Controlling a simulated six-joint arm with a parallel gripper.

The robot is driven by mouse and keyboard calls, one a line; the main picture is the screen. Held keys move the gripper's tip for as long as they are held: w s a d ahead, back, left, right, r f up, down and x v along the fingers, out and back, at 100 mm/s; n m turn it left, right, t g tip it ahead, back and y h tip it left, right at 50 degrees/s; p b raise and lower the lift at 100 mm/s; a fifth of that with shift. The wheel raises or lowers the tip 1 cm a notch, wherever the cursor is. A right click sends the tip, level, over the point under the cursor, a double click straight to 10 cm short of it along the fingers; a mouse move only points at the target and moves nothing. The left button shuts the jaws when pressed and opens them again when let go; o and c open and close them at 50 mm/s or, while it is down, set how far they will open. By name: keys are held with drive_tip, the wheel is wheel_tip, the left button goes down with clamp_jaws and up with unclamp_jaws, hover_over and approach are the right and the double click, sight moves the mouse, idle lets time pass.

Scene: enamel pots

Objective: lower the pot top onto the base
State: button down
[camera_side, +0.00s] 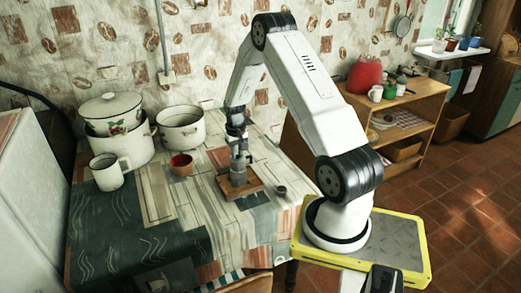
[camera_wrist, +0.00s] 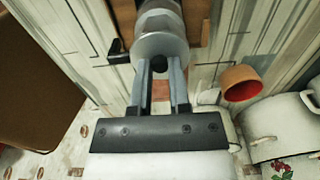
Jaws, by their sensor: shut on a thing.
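The grey metal pot top (camera_side: 239,157) is in my gripper (camera_side: 238,145), above the board. In the wrist view my gripper (camera_wrist: 160,68) has its two fingers closed on either side of the black knob, over the pot top's round silver disc (camera_wrist: 160,44). A black handle (camera_wrist: 118,52) sticks out to the left there. The grey base (camera_side: 238,178) stands on a small wooden board (camera_side: 257,188), under the pot top. The pot top looks upright and in line with the base. I cannot tell whether the two touch.
A red bowl (camera_side: 181,164), a white mug (camera_side: 107,172), a lidded enamel pot (camera_side: 125,145) and a white enamel pot (camera_side: 181,130) stand left of the board. A small dark round thing (camera_side: 281,190) lies to its right. The table's front is clear.

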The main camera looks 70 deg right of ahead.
drive_tip(key=shift+f, duration=0.5)
idle(0.3)
drive_tip(key=c, duration=0.5)
unclamp_jaws()
drive_tip(key=shift+r, duration=0.1)
drive_tip(key=shift+r, duration=3.8)
